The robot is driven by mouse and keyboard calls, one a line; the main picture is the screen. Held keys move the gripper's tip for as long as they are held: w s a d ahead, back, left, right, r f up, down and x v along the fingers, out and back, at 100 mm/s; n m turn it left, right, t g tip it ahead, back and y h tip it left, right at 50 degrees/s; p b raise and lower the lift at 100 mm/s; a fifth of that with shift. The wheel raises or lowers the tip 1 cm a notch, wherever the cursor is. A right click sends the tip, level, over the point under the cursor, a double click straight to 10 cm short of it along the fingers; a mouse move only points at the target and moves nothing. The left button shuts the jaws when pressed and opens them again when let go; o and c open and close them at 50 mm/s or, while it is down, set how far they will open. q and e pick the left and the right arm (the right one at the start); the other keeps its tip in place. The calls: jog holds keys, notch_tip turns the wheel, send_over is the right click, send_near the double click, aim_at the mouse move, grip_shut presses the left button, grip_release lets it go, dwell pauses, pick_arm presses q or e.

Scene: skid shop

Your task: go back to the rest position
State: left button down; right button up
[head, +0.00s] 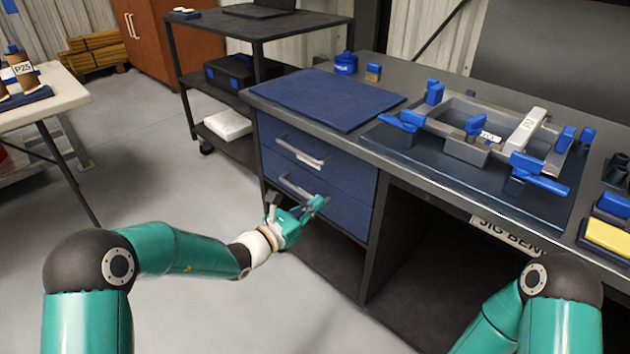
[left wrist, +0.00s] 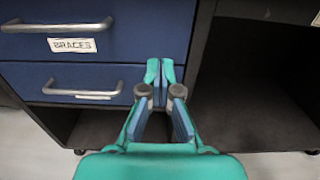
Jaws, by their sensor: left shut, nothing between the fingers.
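My left gripper (head: 318,202) is in front of the blue drawer unit, near the lower drawer (head: 340,207). In the left wrist view its fingers (left wrist: 160,92) are together with nothing between them. The lower drawer's handle (left wrist: 83,88) lies to the left of the fingertips, apart from them in that view. Both drawers look closed. My right arm (head: 545,310) shows only in part at the lower right of the head view, and its gripper is out of the picture.
The bench carries a blue mat (head: 328,98) and a grey fixture frame (head: 470,152) with blue clamps. The upper drawer (left wrist: 150,30) has a BRACES label. A dark wheeled cart (head: 215,83) stands behind. A white table (head: 60,95) is at left. The floor between is clear.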

pick_arm(q)
jog(key=s+a+f+m+g+y, duration=0.2)
jog(key=s+f+m+g, duration=0.9)
jog(key=s+f, duration=1.3)
jog(key=s+a+f+m+g+y, duration=0.2)
jog(key=s+a+f+m+y, duration=0.15)
jog(key=s+a+m, duration=0.35)
jog(key=s+a+f+m+g+y, duration=0.25)
jog(key=s+f+m, duration=0.2)
jog(key=s, duration=0.35)
jog(key=w+r+m+t+p, duration=0.2)
jog(key=w+r+m+p, duration=0.1)
jog(key=r+p, duration=2.3)
jog(key=shift+d+r+t, duration=0.35)
jog(key=shift+r, duration=0.15)
